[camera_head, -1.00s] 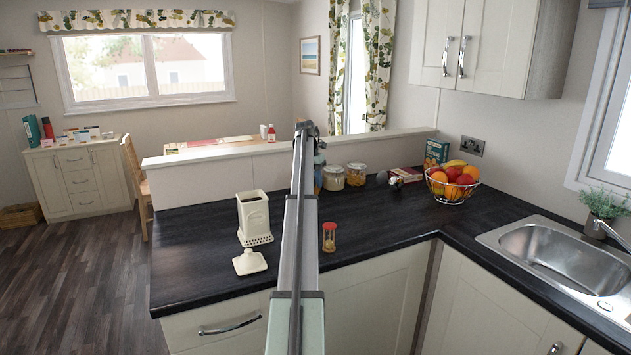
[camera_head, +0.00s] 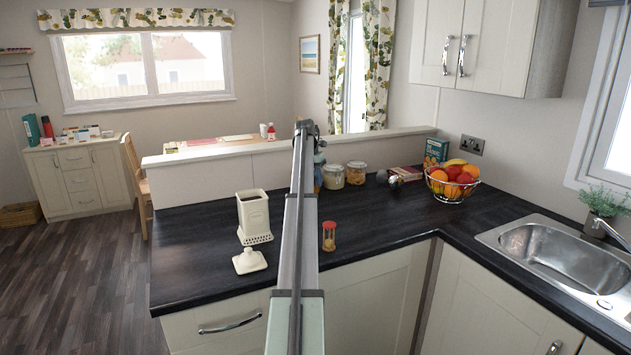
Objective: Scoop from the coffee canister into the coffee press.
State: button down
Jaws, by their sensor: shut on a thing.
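A tall cream canister (camera_head: 254,218) stands open on the dark worktop, left of my arm. Dark brown contents show at its mouth, and it has a lattice pattern near its base. A cream lid (camera_head: 250,262) lies on the worktop in front of it. I cannot make out a coffee press or a scoop. My own arm runs up the middle of the view and hides part of the worktop. I cannot make out my gripper or what it holds.
Behind are a bluish object (camera_head: 319,172), partly hidden, and two glass jars (camera_head: 333,176). A fruit basket (camera_head: 453,193) and sink (camera_head: 552,254) are to the right. The worktop's left part is clear.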

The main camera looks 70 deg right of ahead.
jog(key=shift+r, duration=0.25)
jog(key=shift+a, duration=0.1)
jog(key=shift+a+r+h, duration=0.2)
jog(key=shift+r+h, duration=0.35)
jog(key=shift+h, duration=0.05)
jog(key=shift+a+r+h, duration=0.2)
jog(key=shift+r+h, duration=0.3)
jog(key=shift+h, duration=0.1)
jog(key=r+h, duration=0.2)
jog(key=a+r+g+h, duration=0.1)
jog(key=r+h, duration=0.2)
jog(key=shift+a+m+h, duration=0.2)
jog(key=shift+m+h, duration=0.1)
jog(key=a+r+h, duration=0.2)
jog(key=h, duration=0.1)
jog(key=a+r+h, duration=0.1)
jog(key=h, duration=0.1)
jog(key=shift+w+r+m+g, duration=0.25)
jog(key=shift+m+g, duration=0.05)
jog(key=shift+g, duration=0.1)
jog(key=w+a+r+n+t+h, duration=0.1)
jog(key=w+a+r+h, duration=0.1)
jog(key=w+a, duration=0.6)
jog(key=w+a+r+n+t+h, duration=0.15)
jog(key=w+a, duration=0.35)
jog(key=w, duration=0.5)
jog(key=s+f+m+g, duration=0.3)
jog(key=f, duration=0.7)
jog(key=shift+a+f, duration=0.3)
jog(key=shift+a, duration=0.1)
